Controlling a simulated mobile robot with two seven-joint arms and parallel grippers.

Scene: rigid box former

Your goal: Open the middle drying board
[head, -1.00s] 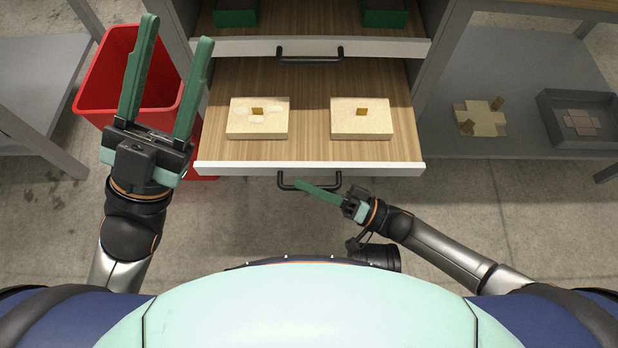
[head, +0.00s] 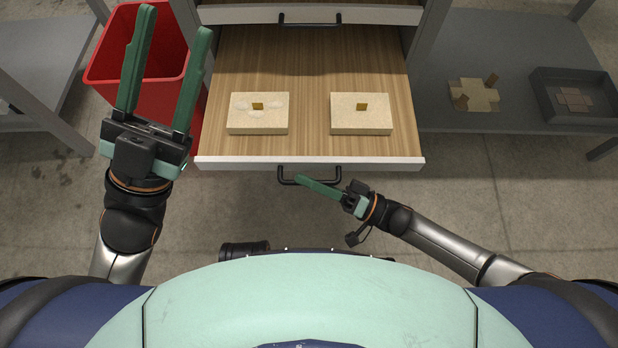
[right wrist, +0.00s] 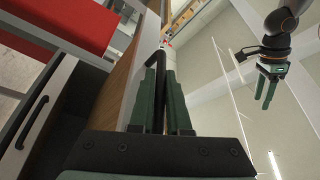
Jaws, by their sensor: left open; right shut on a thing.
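The middle drying board (head: 310,90) is a drawer-like wooden board with a white front, pulled well out of its cabinet in the head view. Two cream blocks, the left (head: 258,118) and the right (head: 361,118), lie on it, each with a small brown square on top. Its black bar handle (head: 284,180) is on the near face. My right gripper (head: 303,181) is shut on this handle; in the right wrist view the green fingers stand on both sides of the dark handle (right wrist: 159,85). My left gripper (head: 174,22) is open and empty, left of the board.
An upper drawer front with a black handle (head: 310,22) is behind the board. A red bin (head: 112,70) stands at left beside the cabinet. Floor in front is clear.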

